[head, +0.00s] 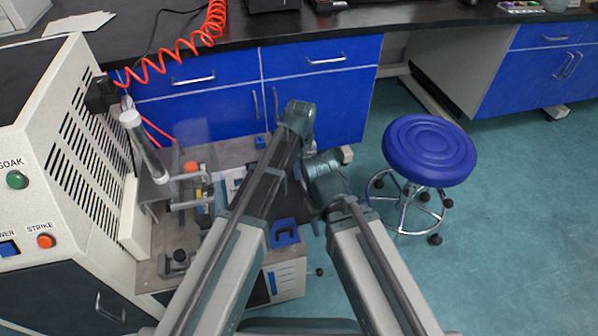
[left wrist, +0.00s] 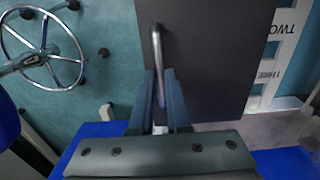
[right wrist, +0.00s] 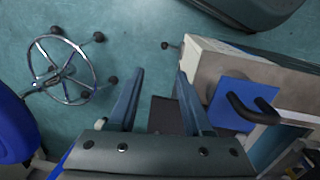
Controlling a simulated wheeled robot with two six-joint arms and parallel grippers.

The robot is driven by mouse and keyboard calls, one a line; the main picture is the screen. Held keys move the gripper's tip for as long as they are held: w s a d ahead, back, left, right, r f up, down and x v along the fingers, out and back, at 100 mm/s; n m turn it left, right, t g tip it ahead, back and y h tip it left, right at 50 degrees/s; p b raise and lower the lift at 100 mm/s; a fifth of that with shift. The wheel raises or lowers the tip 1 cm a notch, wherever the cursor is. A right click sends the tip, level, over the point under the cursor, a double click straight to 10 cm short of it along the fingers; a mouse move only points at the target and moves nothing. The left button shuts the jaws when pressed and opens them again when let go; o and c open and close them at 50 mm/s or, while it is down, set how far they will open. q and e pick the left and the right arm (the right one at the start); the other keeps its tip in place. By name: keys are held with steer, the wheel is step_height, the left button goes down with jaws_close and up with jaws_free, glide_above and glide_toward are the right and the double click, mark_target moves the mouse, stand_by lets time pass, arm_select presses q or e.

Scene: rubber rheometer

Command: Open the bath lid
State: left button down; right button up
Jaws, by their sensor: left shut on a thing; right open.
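In the left wrist view my left gripper (left wrist: 158,90) is shut on a bent metal handle (left wrist: 156,42) at a flat dark panel (left wrist: 215,60). The panel may be the bath lid, but I cannot tell for sure. In the right wrist view my right gripper (right wrist: 158,78) is open and empty, with floor between its fingers. To its right is a blue plate (right wrist: 235,100) with a dark handle (right wrist: 248,110) on a beige cabinet (right wrist: 235,55). The blue plate also shows in the head view (head: 286,235). Both sets of fingertips are hidden in the head view.
A blue stool (head: 430,150) stands on the floor to the right. A beige machine (head: 60,130) with buttons stands at the left. Blue drawers (head: 320,65) under a black bench run behind my arms. A red coiled hose (head: 170,55) hangs there.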

arm_select(q)
steer(key=c, duration=0.9)
jaws_free()
steer(key=shift+r, duration=0.15)
step_height(320, 180, up, 14)
steer(key=p, duration=1.4)
steer(key=shift+f, duration=0.2)
steer(key=s+a+m, duration=0.3)
steer(key=s+a, duration=1)
steer(key=a, duration=0.3)
steer(key=s+d+r+m+p, duration=0.1)
steer(key=s+d+r+p, duration=0.1)
steer(key=r+p, duration=0.5)
steer(key=s+d+r+m+p, duration=0.1)
steer(key=s+d+r+p, duration=0.1)
steer(key=d+r+p, duration=0.3)
steer(key=s+d+r+m+y+p, duration=0.1)
steer(key=s+d+r+m+p, duration=0.1)
steer(key=r+p, duration=0.8)
steer(key=shift+d+r, duration=0.15)
steer(key=shift+d, duration=0.55)
